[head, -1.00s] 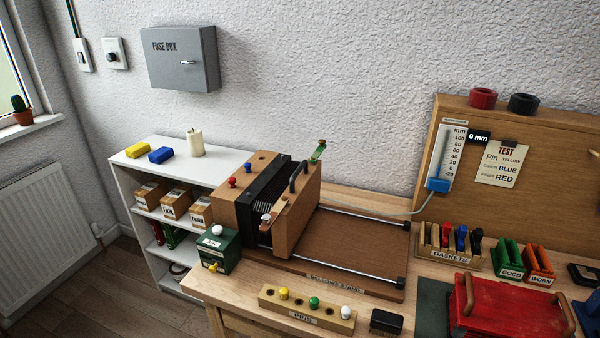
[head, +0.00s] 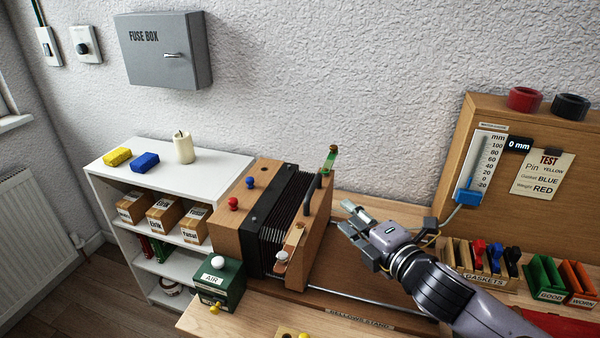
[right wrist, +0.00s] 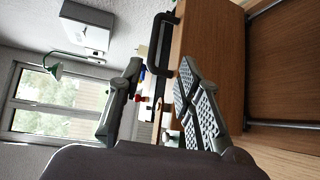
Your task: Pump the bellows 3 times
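The bellows (head: 285,225) stand on the bench, with black folds between a fixed wooden block (head: 236,243) on the left and a wooden end board (head: 315,238) on the right. A black handle (head: 312,192) is on the end board; the right wrist view shows it (right wrist: 157,45) just beyond my fingertips. My right gripper (head: 346,216) is to the right of the end board, with its fingers pointing toward it. In the right wrist view the gripper (right wrist: 160,72) has its fingers apart and nothing between them. My left gripper is not in view.
A green AIR box (head: 222,287) with a white knob is at the front left of the bellows. Rails (head: 365,303) run along the bellows stand. The gauge (head: 481,170) reads 0 mm. The gaskets rack (head: 482,278) is near my right arm. A white shelf (head: 140,225) stands at left.

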